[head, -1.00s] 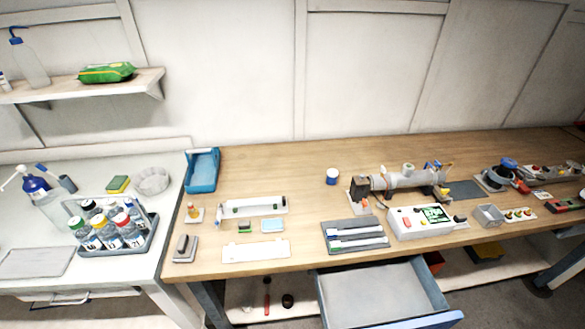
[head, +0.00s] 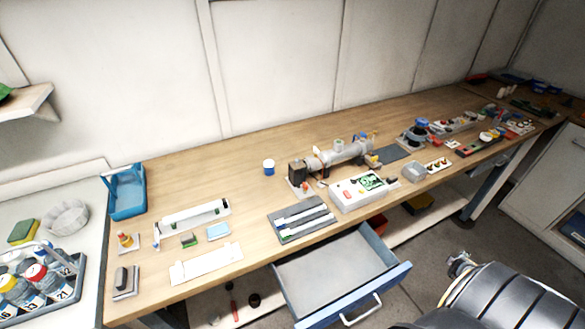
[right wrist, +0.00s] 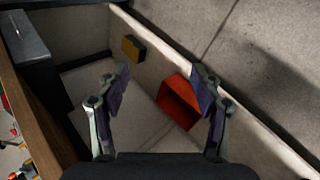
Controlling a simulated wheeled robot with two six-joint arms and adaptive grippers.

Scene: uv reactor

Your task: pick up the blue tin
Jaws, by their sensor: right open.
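A small tin (head: 269,168), blue with a white top, stands upright on the wooden bench, left of the grey tube apparatus. It is clear of other things. My right gripper shows in the right wrist view (right wrist: 158,85), open with nothing between its fingers. It points down over the low shelf area beneath the bench. In the head view part of my right arm is at the lower right, well away from the tin. My left gripper is not in view.
An open drawer (head: 335,272) juts out below the bench front. A red bin (right wrist: 180,102) and a yellow box (right wrist: 134,48) sit on the lower shelf. The tube apparatus (head: 338,155) stands right of the tin. Bare bench lies left of and behind the tin.

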